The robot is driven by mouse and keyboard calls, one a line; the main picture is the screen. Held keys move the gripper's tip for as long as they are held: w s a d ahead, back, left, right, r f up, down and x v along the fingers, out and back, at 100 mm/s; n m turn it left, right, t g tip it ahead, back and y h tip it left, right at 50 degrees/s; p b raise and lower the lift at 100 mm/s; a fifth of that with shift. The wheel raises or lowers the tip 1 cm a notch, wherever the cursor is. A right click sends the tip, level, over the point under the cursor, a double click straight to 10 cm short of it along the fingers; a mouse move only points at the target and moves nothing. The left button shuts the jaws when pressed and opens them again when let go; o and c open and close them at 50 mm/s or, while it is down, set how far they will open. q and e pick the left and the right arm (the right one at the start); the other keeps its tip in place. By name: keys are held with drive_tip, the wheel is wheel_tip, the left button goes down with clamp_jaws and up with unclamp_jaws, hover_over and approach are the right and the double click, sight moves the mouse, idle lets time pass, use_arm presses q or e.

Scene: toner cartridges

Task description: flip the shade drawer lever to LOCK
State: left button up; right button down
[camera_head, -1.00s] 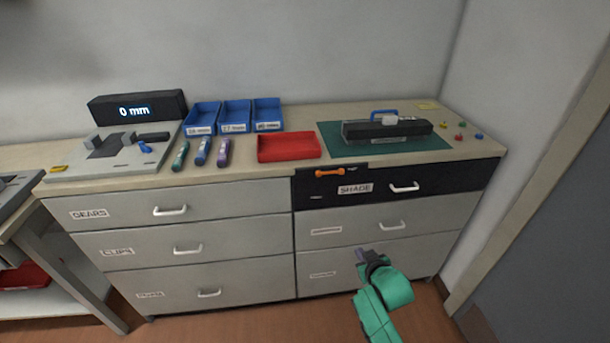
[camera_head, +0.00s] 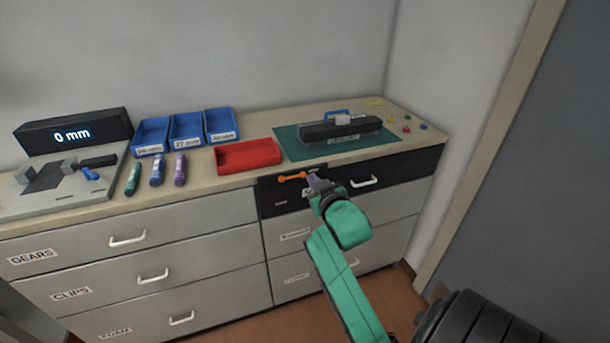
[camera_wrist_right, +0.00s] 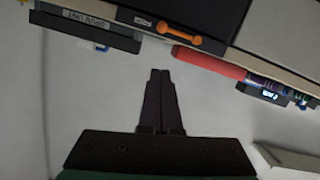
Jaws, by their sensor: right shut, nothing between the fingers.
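The shade drawer (camera_head: 400,170) is the black top right drawer and looks closed. Its orange lever (camera_head: 291,177) lies roughly level near the drawer's upper left corner. The lever also shows in the wrist view (camera_wrist_right: 179,33), with a small unreadable label beside it. My right gripper (camera_head: 313,177) is in front of the drawer, close to the right end of the lever in the head view. In the wrist view its fingers (camera_wrist_right: 160,75) are together and empty, apart from the lever. It partly hides the SHADE label. My left gripper is not in view.
A white drawer handle (camera_head: 364,182) is right of my gripper. Above, the worktop holds a red tray (camera_head: 247,170), a green mat (camera_head: 290,140) with a black device (camera_head: 340,131), and blue bins (camera_head: 186,145). Grey drawers lie left and below.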

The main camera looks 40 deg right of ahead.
sight(293, 177)
drive_tip(key=w+d+f, duration=0.1)
drive_tip(key=w, duration=0.1)
drive_tip(key=w+d+f, duration=0.1)
drive_tip(key=w+f, duration=0.1)
drive_tip(key=w, duration=0.1)
drive_tip(key=w+d+f, duration=0.1)
drive_tip(key=w, duration=0.1)
drive_tip(key=shift+w+d+f+p, duration=0.3)
drive_tip(key=shift+w+d+f, duration=0.05)
drive_tip(key=shift+d, duration=0.05)
